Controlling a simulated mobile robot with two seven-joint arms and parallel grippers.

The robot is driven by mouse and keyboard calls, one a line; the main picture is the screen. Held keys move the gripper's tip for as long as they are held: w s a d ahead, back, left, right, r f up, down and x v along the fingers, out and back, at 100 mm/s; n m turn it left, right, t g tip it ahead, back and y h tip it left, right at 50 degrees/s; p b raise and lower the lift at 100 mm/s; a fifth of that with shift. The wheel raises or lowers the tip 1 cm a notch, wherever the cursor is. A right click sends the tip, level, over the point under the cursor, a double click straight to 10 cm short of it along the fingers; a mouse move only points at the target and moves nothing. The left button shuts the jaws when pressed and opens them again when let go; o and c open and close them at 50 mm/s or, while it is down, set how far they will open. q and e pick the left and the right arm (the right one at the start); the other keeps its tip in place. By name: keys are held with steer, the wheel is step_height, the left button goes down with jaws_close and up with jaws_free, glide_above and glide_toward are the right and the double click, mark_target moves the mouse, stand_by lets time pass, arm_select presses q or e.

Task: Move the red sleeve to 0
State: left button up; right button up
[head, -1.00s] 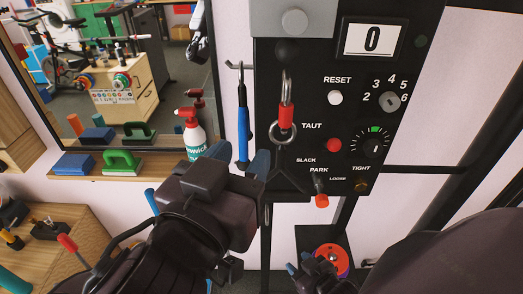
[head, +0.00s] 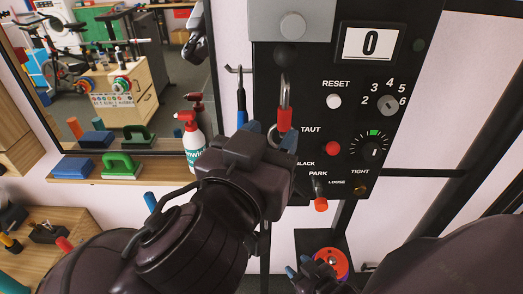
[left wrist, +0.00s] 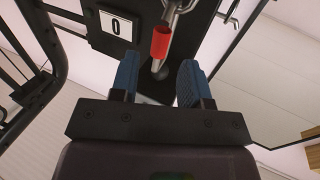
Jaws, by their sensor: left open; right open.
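The red sleeve (head: 285,119) sits on a metal link hanging in front of the black panel (head: 300,100). It also shows in the left wrist view (left wrist: 161,42), beyond the fingertips and roughly between their lines. My left gripper (head: 272,134) is open, with blue fingertips just below and on either side of the sleeve. In the left wrist view nothing is clamped between the fingers (left wrist: 158,82). The display (head: 370,43) reads 0. The ring below the sleeve is mostly hidden by my left gripper. My right gripper (head: 298,266) is open, low by an orange-red disc.
A blue-handled tool (head: 241,105) hangs on a hook left of the panel. A lever with a red-orange knob (head: 321,205) is near PARK. A red button (head: 333,149) and a dial (head: 374,150) are right of the sleeve. A spray bottle (head: 192,140) stands on the shelf.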

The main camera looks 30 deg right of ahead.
mark_target(285, 108)
arm_select(q)
steer(key=shift+x, duration=2.9)
jaws_close()
steer(key=shift+r+p, duration=1.3)
steer(key=shift+p, duration=0.05)
steer(key=shift+o, duration=0.7)
jaws_free()
steer(key=shift+f, duration=0.1)
